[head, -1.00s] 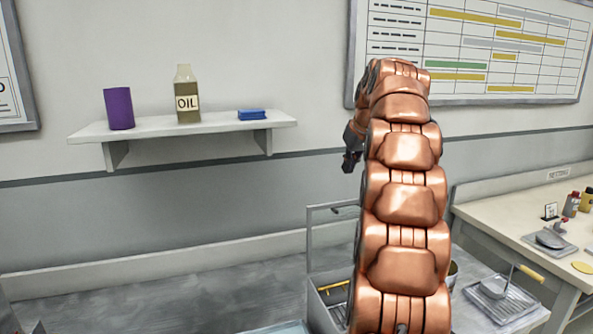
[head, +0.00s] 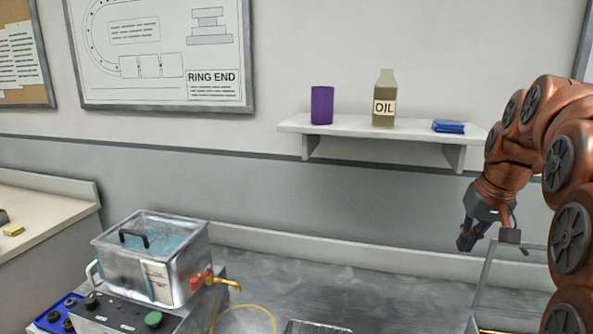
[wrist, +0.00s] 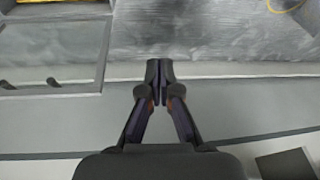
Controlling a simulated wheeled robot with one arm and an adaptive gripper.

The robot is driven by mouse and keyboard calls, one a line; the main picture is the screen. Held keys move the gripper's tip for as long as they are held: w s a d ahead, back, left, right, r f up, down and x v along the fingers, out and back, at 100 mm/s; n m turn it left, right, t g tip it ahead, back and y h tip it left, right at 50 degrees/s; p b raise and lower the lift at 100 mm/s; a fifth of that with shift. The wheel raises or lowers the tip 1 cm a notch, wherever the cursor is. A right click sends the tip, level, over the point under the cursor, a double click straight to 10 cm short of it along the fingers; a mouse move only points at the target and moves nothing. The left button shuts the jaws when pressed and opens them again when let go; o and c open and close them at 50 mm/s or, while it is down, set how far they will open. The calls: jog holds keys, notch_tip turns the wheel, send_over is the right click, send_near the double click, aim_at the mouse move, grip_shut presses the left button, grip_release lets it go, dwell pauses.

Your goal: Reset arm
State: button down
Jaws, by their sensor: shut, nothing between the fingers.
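My gripper (head: 466,240) is at the right of the head view, at the end of my copper-coloured arm. It hangs downward, below the right end of the wall shelf and near the grey-framed box. In the wrist view my gripper (wrist: 160,68) has its two dark fingertips together with nothing between them. It is clear of the metal worktop below it.
A lidded water bath (head: 160,270) with a brass tap stands at left. The worktop (head: 300,275) between is mostly clear.

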jog(key=s+a+f+g+p, duration=0.1)
jog(key=s+a+f, duration=0.3)
jog(key=s, duration=0.5)
jog(key=s+a+f+n+g+p, duration=0.1)
jog(key=s+a+f+g, duration=0.1)
jog(key=s+a+f, duration=0.3)
jog(key=s+a+f+n+g+p, duration=0.1)
jog(key=s+a+f, duration=0.4)
jog(key=s+a, duration=0.5)
jog(key=s, duration=0.5)
jog(key=shift+a+f+g, duration=0.15)
jog(key=shift+g, duration=0.25)
